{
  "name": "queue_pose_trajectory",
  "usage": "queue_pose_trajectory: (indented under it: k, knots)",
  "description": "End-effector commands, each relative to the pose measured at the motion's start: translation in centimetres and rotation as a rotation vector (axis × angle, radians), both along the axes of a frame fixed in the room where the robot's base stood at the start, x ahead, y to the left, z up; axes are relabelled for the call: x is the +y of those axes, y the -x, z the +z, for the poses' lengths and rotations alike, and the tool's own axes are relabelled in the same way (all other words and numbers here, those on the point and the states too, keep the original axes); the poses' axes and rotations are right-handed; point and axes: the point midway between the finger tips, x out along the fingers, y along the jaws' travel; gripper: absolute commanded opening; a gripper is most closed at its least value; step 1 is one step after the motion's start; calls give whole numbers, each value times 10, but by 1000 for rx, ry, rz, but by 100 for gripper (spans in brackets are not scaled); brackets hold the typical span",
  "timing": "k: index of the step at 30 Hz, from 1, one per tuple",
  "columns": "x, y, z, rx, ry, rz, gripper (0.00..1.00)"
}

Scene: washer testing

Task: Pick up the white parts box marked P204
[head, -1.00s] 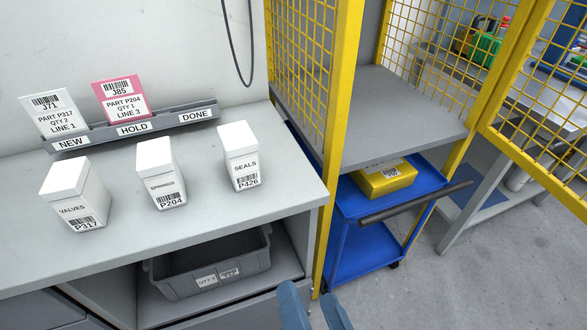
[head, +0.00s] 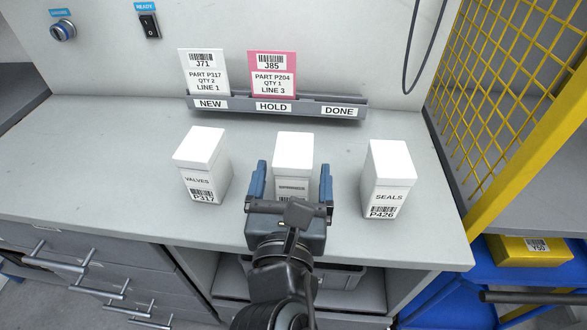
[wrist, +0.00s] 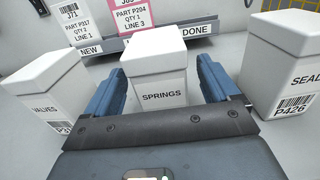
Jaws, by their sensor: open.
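The white P204 parts box (head: 294,155), marked SPRINGS, stands upright on the grey bench, the middle of three white boxes. In the wrist view the same box (wrist: 157,75) shows its SPRINGS label, with its lower front hidden behind my gripper. My gripper (head: 291,178) is open, its blue fingers on the left and right of the box. In the wrist view the fingers of my gripper (wrist: 160,85) also flank the box, with a gap visible near its right side. I cannot tell whether either finger touches it.
The VALVES P317 box (head: 203,170) stands to the left and the SEALS P426 box (head: 388,185) to the right. Behind them is a card rail (head: 230,104) holding a white card and a pink card. A yellow mesh guard (head: 500,90) stands at the right.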

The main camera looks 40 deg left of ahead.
Motion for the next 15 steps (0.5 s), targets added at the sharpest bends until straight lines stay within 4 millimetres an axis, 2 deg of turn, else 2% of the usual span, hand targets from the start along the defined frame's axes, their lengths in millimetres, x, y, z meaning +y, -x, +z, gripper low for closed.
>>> queue_pose_trajectory:
  k: [6,15]
  knots:
    - [15,-22,0,1,-2,0,88]
    - [16,-24,0,1,-1,1,86]
